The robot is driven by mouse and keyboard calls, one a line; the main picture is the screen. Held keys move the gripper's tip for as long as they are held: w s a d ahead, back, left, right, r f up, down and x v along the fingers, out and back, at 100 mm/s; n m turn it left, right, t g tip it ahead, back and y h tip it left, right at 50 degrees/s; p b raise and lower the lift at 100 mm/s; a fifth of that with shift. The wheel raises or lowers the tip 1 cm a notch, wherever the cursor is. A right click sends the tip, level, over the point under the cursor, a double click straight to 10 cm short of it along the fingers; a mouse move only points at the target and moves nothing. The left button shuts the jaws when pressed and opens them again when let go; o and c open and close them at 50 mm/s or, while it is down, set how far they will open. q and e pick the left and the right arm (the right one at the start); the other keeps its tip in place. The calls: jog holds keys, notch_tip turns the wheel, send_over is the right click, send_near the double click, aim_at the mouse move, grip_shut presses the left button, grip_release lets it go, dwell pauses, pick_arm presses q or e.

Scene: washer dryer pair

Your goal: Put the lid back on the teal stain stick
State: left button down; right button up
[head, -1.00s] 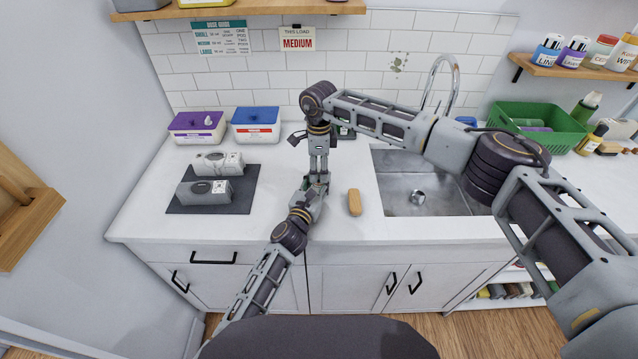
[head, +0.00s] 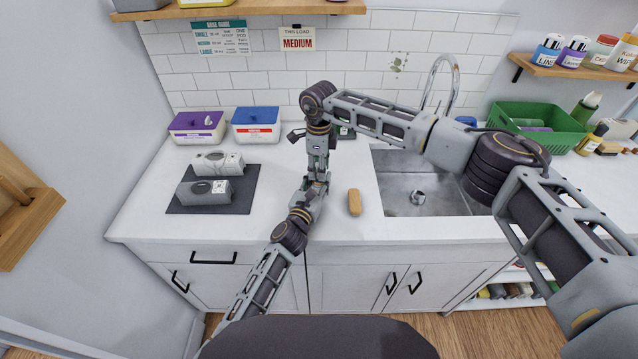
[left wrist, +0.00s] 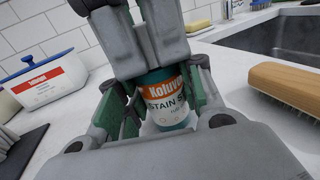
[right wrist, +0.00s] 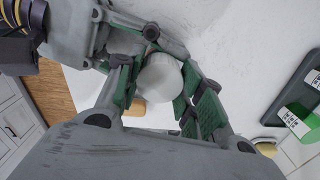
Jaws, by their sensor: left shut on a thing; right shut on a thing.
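The teal stain stick (left wrist: 168,100), with an orange and white label, stands upright between the fingers of my left gripper in the left wrist view. My left gripper (head: 319,182) is shut on it, low over the counter. My right gripper (head: 318,172) points down right above the left one. It is shut on the white round lid (right wrist: 160,78), which shows between its green-padded fingers in the right wrist view. The right fingers hide the stick's top in the left wrist view, so I cannot tell whether lid and stick touch.
A wooden brush (head: 354,202) lies just right of the grippers, left of the sink (head: 420,205). A dark mat (head: 242,200) with two grey devices lies to the left. Purple-lidded (head: 197,127) and blue-lidded (head: 256,125) tubs stand behind it. The front counter between mat and grippers is clear.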

jog(key=m, duration=0.2)
jog(key=shift+m, duration=0.4)
jog(key=o, duration=1.2)
jog(key=shift+r, duration=0.15)
jog(key=shift+r, duration=5.85)
pick_arm(q)
jog(key=c, duration=0.9)
grip_release()
jog(key=shift+o, duration=0.2)
jog(key=shift+s+a, duration=0.1)
jog(key=shift+s, duration=0.05)
